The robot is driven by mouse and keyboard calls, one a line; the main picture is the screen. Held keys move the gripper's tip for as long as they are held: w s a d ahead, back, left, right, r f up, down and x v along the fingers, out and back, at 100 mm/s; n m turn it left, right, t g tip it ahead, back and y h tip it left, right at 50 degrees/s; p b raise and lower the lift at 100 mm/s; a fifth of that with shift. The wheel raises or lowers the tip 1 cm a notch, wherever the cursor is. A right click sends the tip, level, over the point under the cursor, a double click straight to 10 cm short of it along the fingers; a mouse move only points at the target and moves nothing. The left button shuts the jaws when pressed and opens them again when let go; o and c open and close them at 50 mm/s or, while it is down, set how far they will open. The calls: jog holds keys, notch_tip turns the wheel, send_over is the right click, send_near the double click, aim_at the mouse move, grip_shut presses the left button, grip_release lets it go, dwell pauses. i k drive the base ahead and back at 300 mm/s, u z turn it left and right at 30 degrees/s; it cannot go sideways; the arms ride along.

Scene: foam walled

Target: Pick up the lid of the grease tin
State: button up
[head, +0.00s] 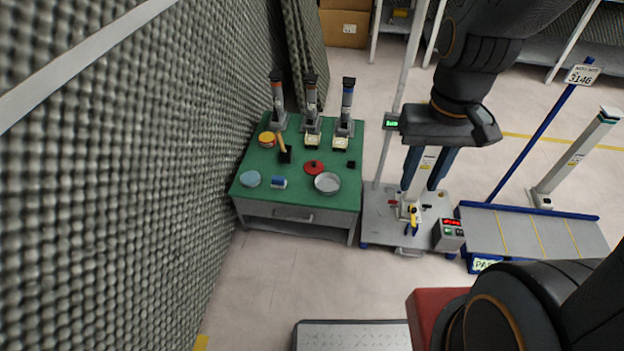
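A green-topped bench (240,195) stands left of centre. On it, a flat red disc (314,168) with a small dark spot on top lies just behind and left of a round, shallow grey tin (327,183). A light blue disc (250,179) lies at the front left. I cannot read any label, so which piece is the grease tin's lid is not certain. My gripper (420,190) hangs right of the bench with its two blue fingers apart and nothing visible between them.
Three upright devices (311,105) line the bench's back. A brush-like tool (283,148) and a blue block (278,183) lie on it. The foam wall (130,190) closes off the left. A grey platform (378,225) with a yellow-handled tool lies behind my gripper.

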aim_at(313, 166)
jog(key=u, duration=0.65)
jog(key=i, duration=0.95)
jog(key=z, duration=0.85)
